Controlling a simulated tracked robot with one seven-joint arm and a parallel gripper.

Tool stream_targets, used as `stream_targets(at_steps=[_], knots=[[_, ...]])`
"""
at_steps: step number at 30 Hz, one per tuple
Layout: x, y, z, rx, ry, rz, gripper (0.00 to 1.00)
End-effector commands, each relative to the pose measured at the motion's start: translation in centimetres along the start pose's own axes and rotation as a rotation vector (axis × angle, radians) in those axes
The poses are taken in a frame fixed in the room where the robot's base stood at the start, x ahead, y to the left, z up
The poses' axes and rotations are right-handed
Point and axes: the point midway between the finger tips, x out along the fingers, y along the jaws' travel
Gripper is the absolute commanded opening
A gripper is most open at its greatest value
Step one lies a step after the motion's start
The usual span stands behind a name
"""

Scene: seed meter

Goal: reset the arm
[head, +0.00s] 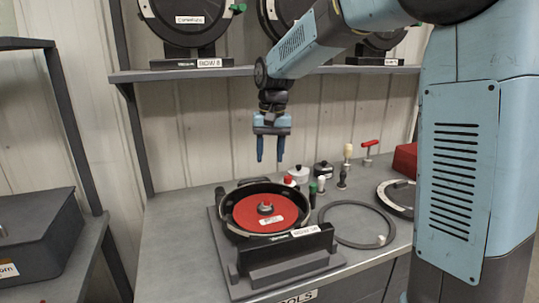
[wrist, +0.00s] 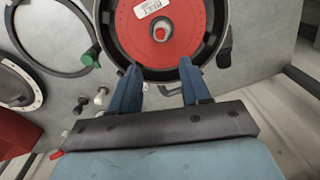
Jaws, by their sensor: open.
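My gripper (head: 270,162) hangs from my blue arm with its fingers pointing down, above the back edge of the seed meter. It is open, with nothing between its fingers. The seed meter (head: 241,227) is a round black housing on a dark grey stand, holding a red disc (head: 250,220) with a white label and a central hub knob (head: 265,207). In the wrist view the two blue fingers (wrist: 157,88) stand apart in front of the red disc (wrist: 185,40), and the hub knob (wrist: 160,33) shows beyond them.
On the bench (head: 180,255), a dark ring (head: 347,243) lies right of the meter. Small handled tools, including a red T-handle (head: 369,145), stand behind it. A red box (head: 405,160) is at the back right. A shelf (head: 150,75) with more round meters runs above; a grey case (head: 40,235) sits left.

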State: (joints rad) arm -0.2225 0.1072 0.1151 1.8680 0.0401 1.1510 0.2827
Motion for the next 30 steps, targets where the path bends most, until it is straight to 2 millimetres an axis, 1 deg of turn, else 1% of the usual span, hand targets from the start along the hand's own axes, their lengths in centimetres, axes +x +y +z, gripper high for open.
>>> stream_targets(at_steps=[2,5,8,12,19,24,30], knots=[[-0.1,0.1,0.1,0.0,0.003,0.0,0.47],[-0.7,0.8,0.8,0.002,0.018,0.0,0.47],[-1.8,2.2,2.3,0.004,0.05,0.001,0.47],[-3.4,4.7,5.2,0.008,0.108,0.004,0.47],[-5.2,8.5,10.4,0.012,0.202,0.011,0.47],[-5.7,10.9,14.3,0.017,0.271,0.019,0.47],[-5.6,13.4,19.0,0.021,0.352,0.031,0.47]])
